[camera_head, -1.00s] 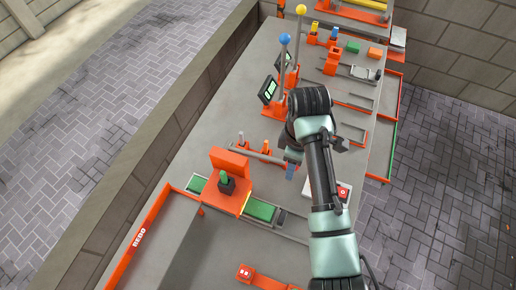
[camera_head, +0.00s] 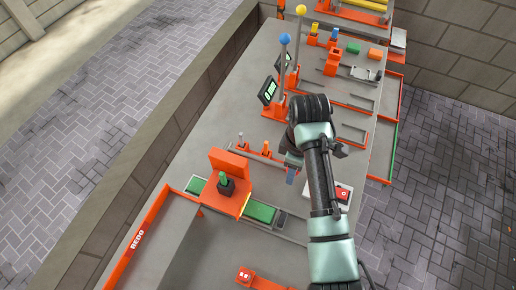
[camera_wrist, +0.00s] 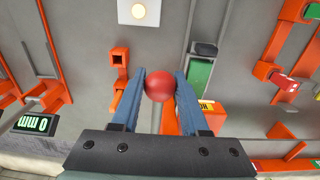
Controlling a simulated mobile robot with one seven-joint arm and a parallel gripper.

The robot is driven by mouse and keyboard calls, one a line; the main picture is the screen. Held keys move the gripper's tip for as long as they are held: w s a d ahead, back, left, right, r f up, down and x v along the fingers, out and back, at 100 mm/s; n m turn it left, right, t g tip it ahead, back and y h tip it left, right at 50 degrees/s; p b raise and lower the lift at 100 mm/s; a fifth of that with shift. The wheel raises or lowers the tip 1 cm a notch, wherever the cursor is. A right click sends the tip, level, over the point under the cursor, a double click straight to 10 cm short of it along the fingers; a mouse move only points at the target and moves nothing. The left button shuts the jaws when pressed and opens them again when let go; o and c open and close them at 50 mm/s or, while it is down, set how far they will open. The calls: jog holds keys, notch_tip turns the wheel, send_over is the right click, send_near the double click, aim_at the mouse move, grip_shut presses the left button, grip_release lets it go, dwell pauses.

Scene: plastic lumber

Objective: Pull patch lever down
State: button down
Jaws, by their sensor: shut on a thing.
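A round red knob (camera_wrist: 159,84), which I take to be the patch lever's, shows in the wrist view between the blue fingers of my gripper (camera_wrist: 158,86). The fingers are shut on the knob, one on each side. An orange part shows below the knob, but how it joins the knob is hidden. In the head view my gripper (camera_head: 291,173) is over the bench, pointing down, right of the orange stand with a green-topped part (camera_head: 227,180). The knob is hidden there behind my arm.
The grey bench (camera_head: 225,110) carries orange fixtures. Two posts with a blue ball (camera_head: 285,38) and a yellow ball (camera_head: 301,10) stand farther back beside tilted displays (camera_head: 267,92). Bare bench lies left of the posts.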

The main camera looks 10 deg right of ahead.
jog(key=shift+a+f, duration=0.15)
jog(key=shift+f+b, duration=0.5)
jog(key=shift+f, duration=0.4)
